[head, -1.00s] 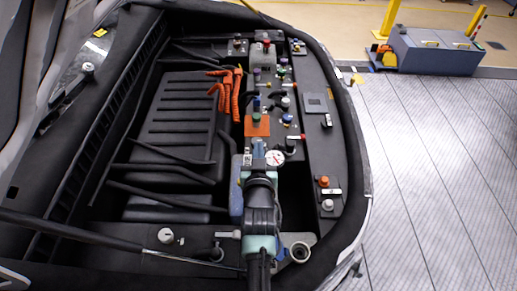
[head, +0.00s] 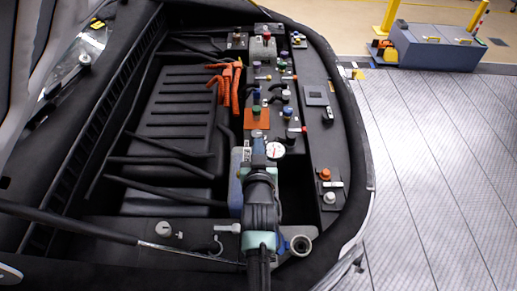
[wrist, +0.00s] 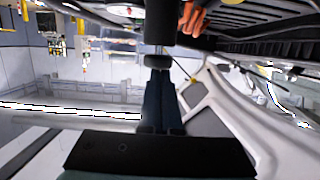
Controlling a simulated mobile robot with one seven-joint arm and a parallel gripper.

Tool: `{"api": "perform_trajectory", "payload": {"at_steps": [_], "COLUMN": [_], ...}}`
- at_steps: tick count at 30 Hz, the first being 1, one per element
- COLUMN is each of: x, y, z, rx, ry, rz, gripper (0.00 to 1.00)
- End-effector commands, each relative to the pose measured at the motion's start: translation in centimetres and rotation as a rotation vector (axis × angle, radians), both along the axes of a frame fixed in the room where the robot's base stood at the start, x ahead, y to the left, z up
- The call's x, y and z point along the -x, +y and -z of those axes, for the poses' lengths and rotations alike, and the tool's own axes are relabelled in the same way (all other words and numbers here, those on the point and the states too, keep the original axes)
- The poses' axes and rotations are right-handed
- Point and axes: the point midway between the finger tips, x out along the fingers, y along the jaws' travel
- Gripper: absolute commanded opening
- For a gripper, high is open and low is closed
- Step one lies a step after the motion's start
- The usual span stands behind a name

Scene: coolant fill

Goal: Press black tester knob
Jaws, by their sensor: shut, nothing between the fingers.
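In the wrist view a dark, round knob (wrist: 158,62) sits on a thin pale stem below a black cylindrical body (wrist: 160,22). My gripper (wrist: 160,73) is shut and empty, its two dark blue fingers side by side. The fingertips point at the knob and lie very close to it; I cannot tell whether they touch. In the head view my gripper (head: 258,139) reaches over the engine bay beside a white round gauge (head: 275,150) with a red needle. My arm hides much of the tester there, and I cannot make out the knob surely.
Orange cables (head: 229,80), an orange plate (head: 257,118) and several coloured caps lie beyond my gripper. An open round filler neck (head: 301,245) stands near the front right. A blue-grey reservoir (head: 236,185) is left of my arm.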

Motion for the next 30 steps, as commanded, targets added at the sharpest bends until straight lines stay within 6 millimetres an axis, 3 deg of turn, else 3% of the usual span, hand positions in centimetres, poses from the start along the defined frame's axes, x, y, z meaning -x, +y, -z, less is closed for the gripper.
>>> {"api": "perform_trajectory", "payload": {"at_steps": [5, 7, 21, 30], "x": [-0.9, 0.0, 7.0, 8.7], "y": [0.0, 0.0, 0.0, 0.0], "z": [-4.0, -3.5, -5.3, -6.0], "rx": [0.001, 0.002, 0.001, 0.0], "ry": [-0.002, 0.002, -0.004, -0.005], "rz": [0.0, 0.0, 0.0, 0.0], "gripper": [0.0, 0.0, 0.0, 0.0]}}
